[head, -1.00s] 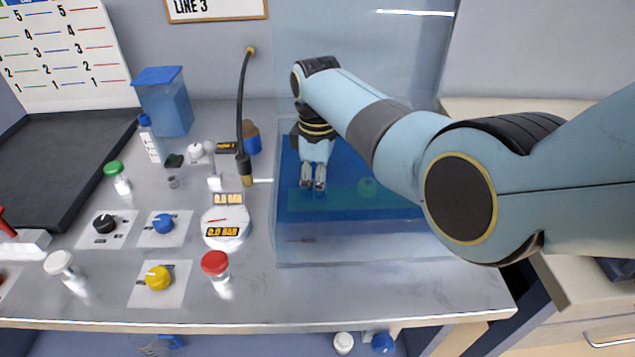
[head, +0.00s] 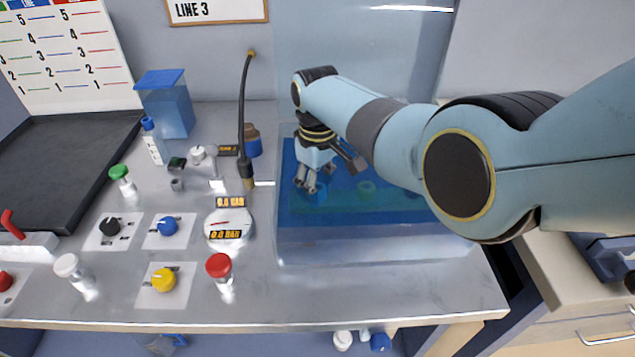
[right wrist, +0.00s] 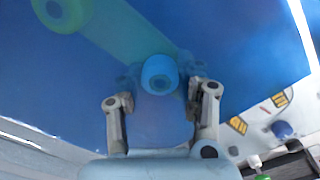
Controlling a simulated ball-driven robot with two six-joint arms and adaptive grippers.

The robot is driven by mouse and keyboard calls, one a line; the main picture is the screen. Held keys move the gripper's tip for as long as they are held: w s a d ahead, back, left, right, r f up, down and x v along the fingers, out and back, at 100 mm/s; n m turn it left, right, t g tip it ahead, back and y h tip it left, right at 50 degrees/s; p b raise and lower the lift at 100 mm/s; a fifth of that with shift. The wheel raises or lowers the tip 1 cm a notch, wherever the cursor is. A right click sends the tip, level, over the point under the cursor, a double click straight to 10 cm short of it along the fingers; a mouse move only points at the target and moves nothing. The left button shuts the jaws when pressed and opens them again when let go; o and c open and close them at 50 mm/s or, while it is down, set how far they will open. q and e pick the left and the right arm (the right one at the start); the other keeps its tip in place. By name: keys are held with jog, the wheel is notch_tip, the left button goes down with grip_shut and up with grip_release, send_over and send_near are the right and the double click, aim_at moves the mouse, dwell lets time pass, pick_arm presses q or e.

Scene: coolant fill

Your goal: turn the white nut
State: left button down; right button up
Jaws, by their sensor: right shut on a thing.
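My right gripper (head: 312,186) reaches down into the blue-tinted clear tank (head: 370,247). In the right wrist view its two fingers (right wrist: 160,82) close around a round, blue-looking nut (right wrist: 159,72). The nut also shows beside the fingertips in the head view (head: 319,196). Everything in the tank looks blue, so I cannot tell if this nut is white. A green round piece (right wrist: 60,12) on a pale green bar lies beyond it. My left gripper is not in view.
The tank walls surround my right gripper. Left of the tank stand a round gauge (head: 229,226), a red-capped post (head: 219,267), a white-capped post (head: 67,267) and a yellow knob (head: 163,280). A black hose (head: 242,120) hangs near the tank's left side.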

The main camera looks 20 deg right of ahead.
aim_at(318, 187)
jog(key=shift+m+p, duration=0.3)
jog(key=shift+m, duration=1.3)
jog(key=o, duration=1.1)
jog(key=shift+o, duration=0.2)
jog(key=shift+r, duration=0.1)
notch_tip(318, 187, up, 12)
